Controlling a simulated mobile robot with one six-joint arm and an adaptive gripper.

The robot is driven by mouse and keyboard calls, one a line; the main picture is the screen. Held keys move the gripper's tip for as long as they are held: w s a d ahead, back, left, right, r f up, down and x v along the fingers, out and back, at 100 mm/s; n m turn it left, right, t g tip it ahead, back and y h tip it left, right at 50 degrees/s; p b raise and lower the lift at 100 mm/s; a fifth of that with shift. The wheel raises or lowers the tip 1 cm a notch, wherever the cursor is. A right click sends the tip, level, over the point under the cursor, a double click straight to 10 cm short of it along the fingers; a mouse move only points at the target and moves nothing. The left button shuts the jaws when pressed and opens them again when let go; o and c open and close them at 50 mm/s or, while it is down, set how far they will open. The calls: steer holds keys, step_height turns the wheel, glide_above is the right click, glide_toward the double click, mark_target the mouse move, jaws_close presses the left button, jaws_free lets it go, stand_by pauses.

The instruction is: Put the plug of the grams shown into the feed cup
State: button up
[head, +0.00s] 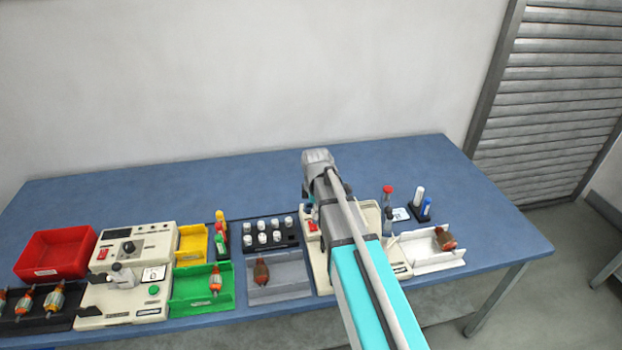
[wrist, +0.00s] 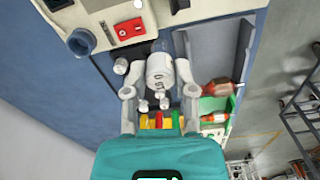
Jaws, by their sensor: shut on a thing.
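In the wrist view my gripper (wrist: 160,78) is shut on a white round plug (wrist: 159,70) with dark marks on its face. The marks are too small to read surely. A grey-blue round cup (wrist: 82,42), which looks like the feed cup, sits on the cream machine (wrist: 75,12) at the upper left of that view, apart from the held plug. In the head view my arm covers the gripper and much of this machine. More white plugs (head: 262,237) stand in a dark rack (head: 244,243) left of my arm.
A grey tray (head: 290,291) with a brown armature lies left of my arm, and a white tray (head: 418,260) with another lies right. A green tray (head: 186,300), cream machines and a red bin (head: 57,254) fill the left. The blue table's back strip (head: 200,180) is clear.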

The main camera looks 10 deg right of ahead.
steer(key=w+r+p, duration=0.1)
steer(key=w+r, duration=0.1)
steer(key=w, duration=1.1)
steer(key=shift+d+p, duration=0.2)
steer(key=shift+p, duration=0.15)
steer(key=shift+f, duration=0.2)
steer(key=shift+f+b, duration=2.35)
steer(key=shift+b, duration=0.2)
steer(key=shift+f+b, duration=1.85)
stand_by(1.7)
